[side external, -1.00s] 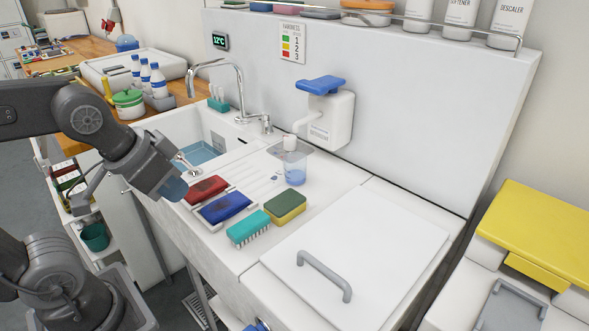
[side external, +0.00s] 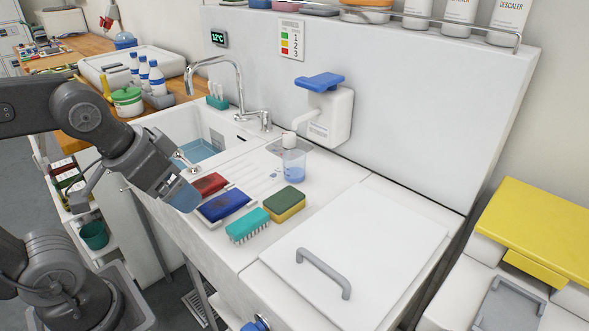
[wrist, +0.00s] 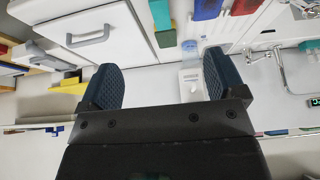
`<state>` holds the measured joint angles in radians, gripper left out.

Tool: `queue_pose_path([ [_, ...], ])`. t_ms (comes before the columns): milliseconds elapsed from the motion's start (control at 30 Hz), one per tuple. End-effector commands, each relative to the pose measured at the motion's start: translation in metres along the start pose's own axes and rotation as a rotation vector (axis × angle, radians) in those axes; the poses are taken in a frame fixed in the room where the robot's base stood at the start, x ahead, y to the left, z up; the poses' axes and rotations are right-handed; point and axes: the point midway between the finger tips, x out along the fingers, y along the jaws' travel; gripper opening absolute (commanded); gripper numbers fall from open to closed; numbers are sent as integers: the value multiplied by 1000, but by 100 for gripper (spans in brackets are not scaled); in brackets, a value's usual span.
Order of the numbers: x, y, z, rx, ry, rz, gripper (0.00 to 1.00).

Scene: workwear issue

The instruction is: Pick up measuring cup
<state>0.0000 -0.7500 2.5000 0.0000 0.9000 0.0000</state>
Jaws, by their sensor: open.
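The measuring cup (side external: 294,166) is a clear vessel with a blue lower part. It stands upright on the white drainboard, below the wall soap dispenser. In the wrist view a small pale, clear shape between the fingers looks like the cup (wrist: 189,47), but it is too small to be sure. My gripper (side external: 184,196) is left of the cup and apart from it, at the front edge of the sink counter by the red brush. In the wrist view my gripper (wrist: 160,62) has its two fingers wide apart with nothing between the pads.
A tall faucet (side external: 239,85) stands left. The white lid (side external: 365,240) at right is clear.

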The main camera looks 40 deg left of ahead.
Motion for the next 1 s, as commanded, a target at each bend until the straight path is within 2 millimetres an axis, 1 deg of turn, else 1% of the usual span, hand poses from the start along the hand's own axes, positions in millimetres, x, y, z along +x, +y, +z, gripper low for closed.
queue_pose_path([
  [267, 0, 0, -1, -6, -4, 2, 93],
  [367, 3, 0, -7, -63, -38, 18, 93],
  [433, 8, 1, -16, -148, -90, 44, 93],
  [567, 25, -1, -43, -398, -228, 118, 93],
  [633, 36, -4, -61, -553, -306, 164, 93],
  [767, 62, -17, -95, -841, -445, 250, 93],
  [867, 86, -33, -120, -1065, -546, 320, 93],
  [967, 113, -56, -143, -1289, -643, 395, 93],
  [1000, 125, -66, -151, -1378, -681, 426, 93],
])
